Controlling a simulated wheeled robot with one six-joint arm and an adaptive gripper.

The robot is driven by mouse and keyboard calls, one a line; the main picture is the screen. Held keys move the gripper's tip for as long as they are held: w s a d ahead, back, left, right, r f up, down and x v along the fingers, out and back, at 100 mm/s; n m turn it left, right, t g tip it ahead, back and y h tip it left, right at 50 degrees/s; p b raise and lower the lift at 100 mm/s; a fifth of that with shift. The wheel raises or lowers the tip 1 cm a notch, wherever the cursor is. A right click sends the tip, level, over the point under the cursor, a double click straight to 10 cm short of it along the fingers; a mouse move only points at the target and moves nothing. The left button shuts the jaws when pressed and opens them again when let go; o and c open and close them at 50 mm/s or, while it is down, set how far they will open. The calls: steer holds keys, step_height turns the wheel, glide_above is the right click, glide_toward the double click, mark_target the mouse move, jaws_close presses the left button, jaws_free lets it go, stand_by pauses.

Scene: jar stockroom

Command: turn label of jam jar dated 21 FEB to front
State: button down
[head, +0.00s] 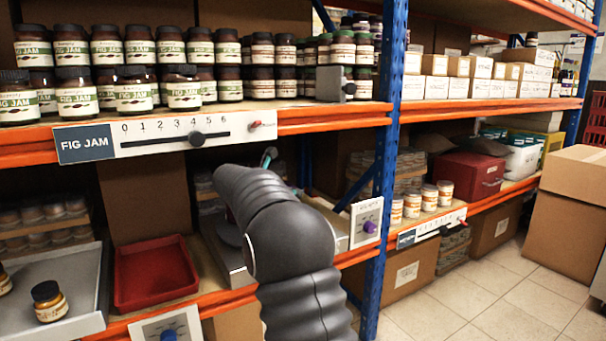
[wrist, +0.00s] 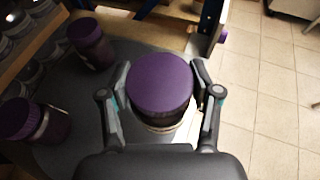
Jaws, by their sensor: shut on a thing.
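In the wrist view my gripper (wrist: 160,98) is shut on a jar with a purple lid (wrist: 160,82), one finger on each side. The jar stands upright as seen from above. A pale strip of its label shows below the lid, but no date can be read. A second purple-lidded jar (wrist: 90,42) stands apart at the upper left, and a third (wrist: 36,120) at the left. In the head view my arm reaches to the lower shelf and hides my gripper and these jars.
A dark grey surface (wrist: 75,85) lies under the jars. In the head view, a red tray (head: 155,272) and a grey tray (head: 60,325) with an amber jar (head: 48,302) lie left of my arm. A blue upright (head: 385,170) stands to its right. Fig jam jars (head: 132,92) fill the shelf above.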

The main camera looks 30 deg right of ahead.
steer(key=w+f+p, duration=0.1)
steer(key=w+f, duration=0.1)
steer(key=w, duration=0.1)
steer(key=shift+w+a+f+p, duration=0.2)
steer(key=shift+a+f+p, duration=0.15)
steer(key=shift+f, duration=0.05)
steer(key=shift+w+a+f+b, duration=0.1)
steer(key=shift+f+b, duration=0.25)
steer(key=shift+f, duration=0.05)
step_height(320, 180, down, 2)
steer(key=b, duration=0.2)
steer(key=shift+f+b, duration=0.15)
steer(key=shift+b, duration=0.15)
steer(key=shift+t+b, duration=0.3)
steer(key=n+t+y+b, duration=0.1)
steer(key=n+b, duration=0.1)
steer(key=shift+t+b, duration=0.3)
